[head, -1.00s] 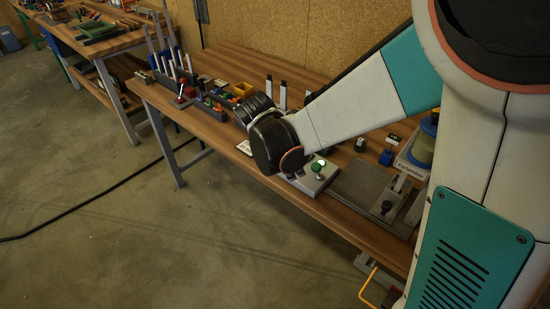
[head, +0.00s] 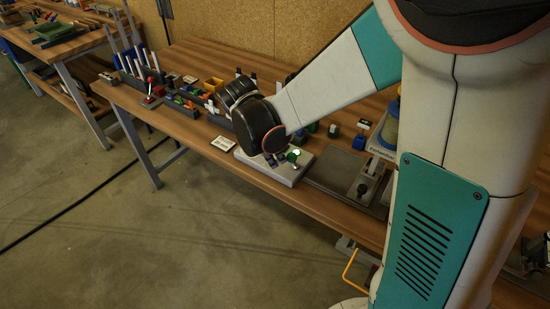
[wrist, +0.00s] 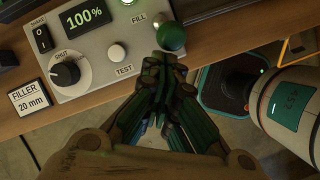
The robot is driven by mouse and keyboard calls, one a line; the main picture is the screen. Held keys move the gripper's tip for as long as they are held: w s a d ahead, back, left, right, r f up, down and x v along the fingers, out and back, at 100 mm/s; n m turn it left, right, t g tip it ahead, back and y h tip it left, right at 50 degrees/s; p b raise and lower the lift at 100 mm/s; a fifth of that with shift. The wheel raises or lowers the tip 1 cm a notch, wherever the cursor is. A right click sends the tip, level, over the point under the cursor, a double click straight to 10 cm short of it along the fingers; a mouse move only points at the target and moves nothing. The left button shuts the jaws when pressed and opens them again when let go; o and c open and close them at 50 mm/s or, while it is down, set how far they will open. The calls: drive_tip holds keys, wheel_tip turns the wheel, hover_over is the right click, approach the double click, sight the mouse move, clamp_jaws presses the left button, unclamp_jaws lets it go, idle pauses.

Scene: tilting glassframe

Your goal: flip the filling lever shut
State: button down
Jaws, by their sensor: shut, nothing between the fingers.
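In the head view the green knob (head: 293,155) shows just right of my wrist, on the box (head: 288,173) at the bench's front edge. My gripper (wrist: 162,64) is shut and empty. Its fingertips are right below the knob in the wrist view; I cannot tell whether they touch it.
The box also carries a black-and-white dial (wrist: 66,73), a TEST button (wrist: 117,53), a switch (wrist: 42,38) and a display reading 100% (wrist: 86,17). A FILLER 20 mm card (wrist: 31,100) lies left of it. A dark grey plate (head: 338,172) lies right of the box.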

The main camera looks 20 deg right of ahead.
drive_tip(key=shift+w+d+r, duration=0.15)
drive_tip(key=shift+d+r, duration=0.1)
drive_tip(key=w+d+r+g+y+p, duration=0.1)
drive_tip(key=w+d+r+p, duration=0.1)
drive_tip(key=d, duration=0.4)
drive_tip(key=w+p, duration=0.1)
drive_tip(key=w, duration=0.1)
drive_tip(key=shift+w+d+y, duration=0.2)
drive_tip(key=shift+w+y, duration=0.15)
drive_tip(key=shift+y, duration=0.05)
drive_tip(key=shift+r, duration=0.2)
idle(1.4)
drive_tip(key=shift+r+p, duration=0.45)
drive_tip(key=shift+r, duration=0.2)
